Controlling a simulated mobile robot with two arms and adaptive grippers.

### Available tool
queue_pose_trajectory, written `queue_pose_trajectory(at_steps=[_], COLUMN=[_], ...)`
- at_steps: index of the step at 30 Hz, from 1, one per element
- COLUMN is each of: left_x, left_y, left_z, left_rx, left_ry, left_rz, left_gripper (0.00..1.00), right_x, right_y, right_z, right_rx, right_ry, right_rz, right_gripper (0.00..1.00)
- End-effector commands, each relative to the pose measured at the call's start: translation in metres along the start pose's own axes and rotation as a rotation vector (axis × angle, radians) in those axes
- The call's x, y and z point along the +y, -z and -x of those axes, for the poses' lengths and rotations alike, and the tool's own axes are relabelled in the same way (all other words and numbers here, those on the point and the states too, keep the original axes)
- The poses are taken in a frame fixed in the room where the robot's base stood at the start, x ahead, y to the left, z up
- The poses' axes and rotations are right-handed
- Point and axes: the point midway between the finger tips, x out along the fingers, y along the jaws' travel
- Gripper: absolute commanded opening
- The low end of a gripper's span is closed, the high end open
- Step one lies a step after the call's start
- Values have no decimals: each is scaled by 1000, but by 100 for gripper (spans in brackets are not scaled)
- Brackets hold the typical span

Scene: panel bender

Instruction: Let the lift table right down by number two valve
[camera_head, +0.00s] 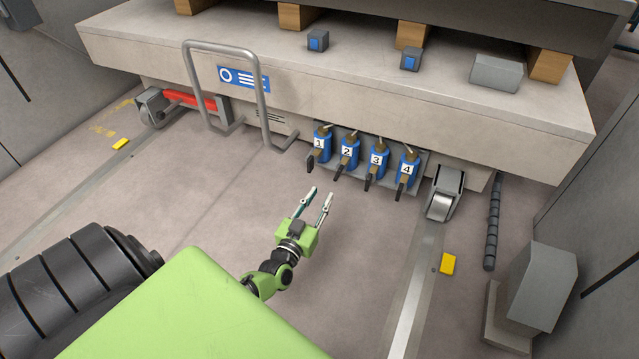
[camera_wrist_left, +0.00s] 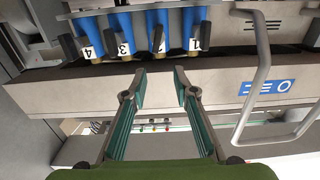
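The lift table (camera_head: 400,105) is a wide beige platform with a row of blue numbered valves low on its front face. Number two valve (camera_head: 348,150) is second from the left, with a dark lever pointing down toward the floor. In the left wrist view the row appears upside down, and number two valve (camera_wrist_left: 161,30) is just beyond the fingertips. My left gripper (camera_head: 319,192) is open and empty, in front of valves one and two and apart from them. Its spread fingers also show in the left wrist view (camera_wrist_left: 160,88). My right gripper is not in view.
Number one valve (camera_head: 322,143), number three valve (camera_head: 378,160) and number four valve (camera_head: 407,166) stand close beside it. A grey tube handle (camera_head: 262,95) rises at the left. The floor before the valves is clear.

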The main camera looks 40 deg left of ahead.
Motion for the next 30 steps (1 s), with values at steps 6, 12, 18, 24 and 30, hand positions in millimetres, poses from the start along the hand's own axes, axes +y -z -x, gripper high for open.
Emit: queue_pose_trajectory(at_steps=[6, 12, 18, 24, 30], left_x=[0, 0, -1, -2, -2], left_y=[0, -3, -6, -9, -13], left_z=[0, 1, 3, 4, 7], left_rx=[0, 2, 5, 6, 6], left_ry=[0, 0, -1, -2, -4], left_rz=[5, 210, 691, 1201, 1711], left_gripper=[26, 26, 26, 26, 26], right_x=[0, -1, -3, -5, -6], right_y=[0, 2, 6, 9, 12], right_z=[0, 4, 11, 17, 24], right_rx=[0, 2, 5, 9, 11], right_ry=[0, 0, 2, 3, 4], right_rz=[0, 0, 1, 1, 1], right_gripper=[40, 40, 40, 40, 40])
